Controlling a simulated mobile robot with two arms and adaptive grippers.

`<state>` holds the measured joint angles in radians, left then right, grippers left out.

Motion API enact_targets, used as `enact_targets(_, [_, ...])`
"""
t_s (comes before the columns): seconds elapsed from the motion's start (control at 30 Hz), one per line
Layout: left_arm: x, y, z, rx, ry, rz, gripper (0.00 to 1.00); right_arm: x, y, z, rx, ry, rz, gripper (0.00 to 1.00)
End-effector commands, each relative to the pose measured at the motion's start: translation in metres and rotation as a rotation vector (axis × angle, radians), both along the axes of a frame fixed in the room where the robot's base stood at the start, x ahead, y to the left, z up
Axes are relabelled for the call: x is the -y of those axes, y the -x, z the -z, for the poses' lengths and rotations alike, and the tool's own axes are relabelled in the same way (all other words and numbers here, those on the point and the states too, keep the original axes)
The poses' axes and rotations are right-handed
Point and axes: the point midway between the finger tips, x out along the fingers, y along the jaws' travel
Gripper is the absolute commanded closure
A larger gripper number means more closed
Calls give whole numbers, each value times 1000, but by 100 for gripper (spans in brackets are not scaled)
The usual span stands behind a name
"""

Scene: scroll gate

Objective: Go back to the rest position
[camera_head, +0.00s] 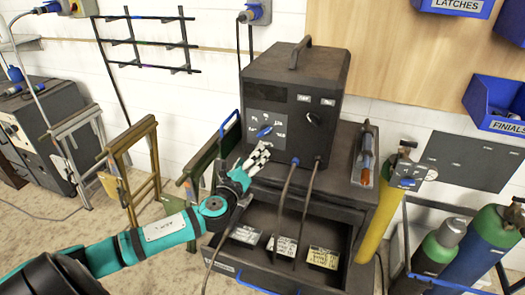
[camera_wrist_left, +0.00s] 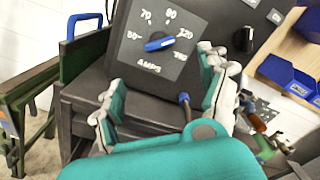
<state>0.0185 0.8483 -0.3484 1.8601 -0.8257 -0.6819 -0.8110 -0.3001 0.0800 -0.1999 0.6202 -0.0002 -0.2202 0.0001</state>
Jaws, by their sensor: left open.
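My left gripper (camera_head: 258,158) is in front of the lower left of a dark welding machine (camera_head: 297,90), close to its amps dial. In the left wrist view its two grey-and-teal fingers (camera_wrist_left: 162,98) are spread apart with nothing between them. The blue dial knob (camera_head: 264,132) sits just above the fingers. In the left wrist view the knob (camera_wrist_left: 158,43) stands apart from them, its bar lying nearly level and tilting up to the right. My right gripper is in neither view.
Cables hang from the welder's front. Metal stands (camera_head: 130,165) are to the left. Gas cylinders (camera_head: 440,250) and blue wall bins (camera_head: 497,103) are to the right.

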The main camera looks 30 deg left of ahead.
Motion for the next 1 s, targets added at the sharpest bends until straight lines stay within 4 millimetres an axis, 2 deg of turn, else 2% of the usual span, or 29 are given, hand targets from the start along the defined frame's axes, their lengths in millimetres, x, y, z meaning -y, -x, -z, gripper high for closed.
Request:
enact_targets(0.23, [2, 1, 2, -2, 18, -4, 23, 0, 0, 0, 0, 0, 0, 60])
enact_targets(0.37, [18, 22, 27, -25, 243, -63, 23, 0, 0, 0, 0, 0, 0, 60])
enact_targets(0.47, [40, 61, 66, -74, 596, -193, 23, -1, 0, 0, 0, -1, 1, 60])
enact_targets(0.53, [60, 98, 95, -122, 877, -324, 23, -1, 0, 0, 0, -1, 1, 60])
enact_targets(0.63, [86, 149, 127, -189, 1193, -515, 23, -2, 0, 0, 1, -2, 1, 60])
enact_targets(0.8, [122, 209, 151, -271, 1508, -759, 23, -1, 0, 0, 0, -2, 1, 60])
enact_targets(1.0, [156, 263, 161, -344, 1735, -987, 23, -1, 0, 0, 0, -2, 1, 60])
